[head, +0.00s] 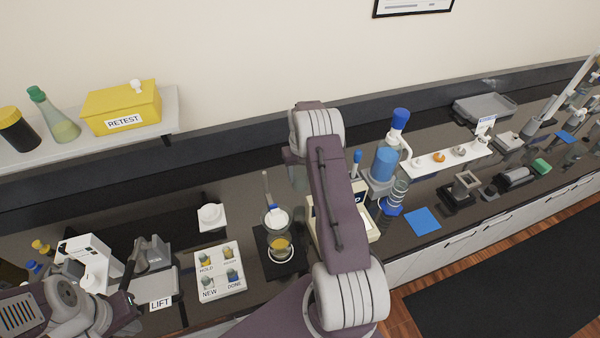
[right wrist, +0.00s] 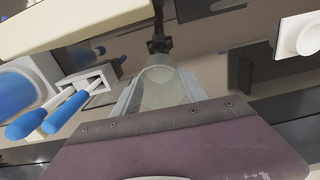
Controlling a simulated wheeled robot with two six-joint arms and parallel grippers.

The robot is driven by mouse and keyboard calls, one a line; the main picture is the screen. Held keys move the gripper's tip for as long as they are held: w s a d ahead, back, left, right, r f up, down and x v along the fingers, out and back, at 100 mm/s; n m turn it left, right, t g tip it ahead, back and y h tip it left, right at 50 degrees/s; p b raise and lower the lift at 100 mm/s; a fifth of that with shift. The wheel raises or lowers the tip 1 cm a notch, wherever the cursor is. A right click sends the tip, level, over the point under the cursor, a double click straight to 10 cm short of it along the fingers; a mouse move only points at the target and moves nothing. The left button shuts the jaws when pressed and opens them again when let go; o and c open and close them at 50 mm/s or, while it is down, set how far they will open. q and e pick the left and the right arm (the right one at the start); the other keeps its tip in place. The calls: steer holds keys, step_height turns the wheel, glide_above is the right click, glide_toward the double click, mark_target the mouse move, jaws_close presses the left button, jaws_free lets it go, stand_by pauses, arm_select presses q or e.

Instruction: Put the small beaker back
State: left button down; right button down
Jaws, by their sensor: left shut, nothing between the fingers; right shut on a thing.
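The small beaker (right wrist: 160,85) is clear glass and shows in the right wrist view between the pale fingers of my right gripper (right wrist: 160,92). The gripper is shut on it. In the head view my right arm covers the gripper and the beaker, so its height above the bench is hard to tell. My left gripper (head: 128,300) is at the lower left of the head view, near the LIFT plate, shut and empty; its fingertips are hard to make out.
A glass vessel with yellow liquid (head: 280,246) stands on a black pad. A blue-capped bottle (head: 397,130) and a blue square mat (head: 423,221) are to the right. A shelf holds a yellow RETEST box (head: 122,105).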

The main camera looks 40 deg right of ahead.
steer(key=shift+s, duration=0.15)
steer(key=shift+f, duration=0.1)
step_height(320, 180, down, 8)
steer(key=b, duration=0.6)
steer(key=shift+f, duration=0.15)
steer(key=shift+c, duration=1.1)
jaws_free()
steer(key=shift+r+b, duration=0.35)
steer(key=shift+b, duration=0.05)
step_height(320, 180, up, 8)
steer(key=shift+r+b, duration=0.2)
steer(key=shift+b, duration=0.85)
